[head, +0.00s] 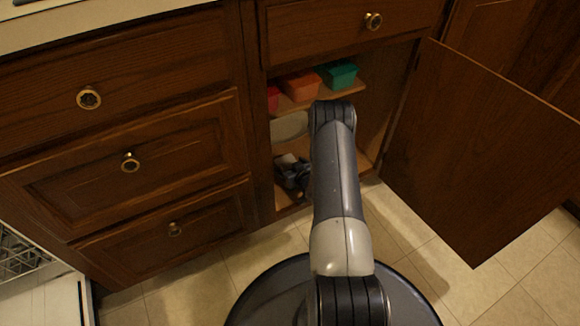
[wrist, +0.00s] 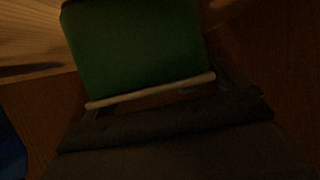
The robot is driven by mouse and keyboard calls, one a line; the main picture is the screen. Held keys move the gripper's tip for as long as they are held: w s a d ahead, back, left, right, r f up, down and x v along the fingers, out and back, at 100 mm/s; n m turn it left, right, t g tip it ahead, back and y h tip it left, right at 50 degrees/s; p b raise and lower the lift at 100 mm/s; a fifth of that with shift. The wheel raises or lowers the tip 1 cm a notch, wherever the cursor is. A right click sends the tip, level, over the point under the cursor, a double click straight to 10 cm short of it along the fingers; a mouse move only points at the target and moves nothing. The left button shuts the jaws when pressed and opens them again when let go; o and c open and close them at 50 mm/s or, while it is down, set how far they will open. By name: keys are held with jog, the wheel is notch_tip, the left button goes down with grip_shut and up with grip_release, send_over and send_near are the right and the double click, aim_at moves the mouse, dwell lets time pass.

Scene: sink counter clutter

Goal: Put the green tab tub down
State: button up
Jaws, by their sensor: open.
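A green tub (wrist: 135,45) fills the upper middle of the dark wrist view, with a pale strip (wrist: 150,90) along its near edge. My gripper (wrist: 155,108) is open just below that strip; I cannot tell whether it touches the tub. In the head view a green tub (head: 338,75) stands at the right end of the cabinet's upper shelf. I cannot tell for sure that it is the same tub.
An orange tub (head: 299,86) and a red tub (head: 273,98) share the upper shelf (head: 292,106). The open cabinet door (head: 480,150) stands at the right, drawers (head: 130,165) at the left. A blue thing (wrist: 10,150) shows at the wrist view's left edge.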

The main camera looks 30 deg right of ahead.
jog(key=shift+r, duration=0.2)
jog(key=p+v, duration=0.5)
jog(key=v, duration=0.7)
